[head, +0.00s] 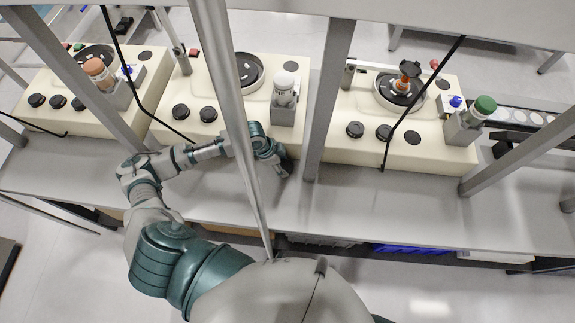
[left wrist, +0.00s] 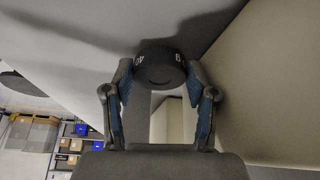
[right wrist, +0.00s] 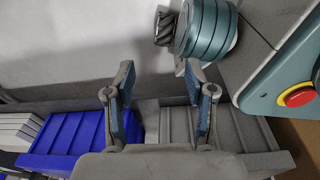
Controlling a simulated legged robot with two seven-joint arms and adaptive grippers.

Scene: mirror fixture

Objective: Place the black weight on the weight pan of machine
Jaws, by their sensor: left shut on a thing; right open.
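The black weight (left wrist: 160,70), a dark disc with pale markings, is between the fingers of my left gripper (left wrist: 160,88) in the left wrist view. In the head view my left gripper (head: 280,162) is low at the front of the middle cream machine (head: 222,132), over the grey bench; I cannot make out the weight there. The middle machine has a round black plate (head: 246,72) in a ring; the right machine (head: 433,140) has an orange post with a black top (head: 408,78) on its plate. I cannot tell which part is the weight pan. My right gripper (right wrist: 160,75) is open and empty.
A left cream machine (head: 50,85) stands farther along the bench (head: 375,205). Several black round pieces sit on the machines. Grey posts (head: 331,95) and black cables cross in front. Below the bench, a blue bin (right wrist: 70,140) shows under my right gripper.

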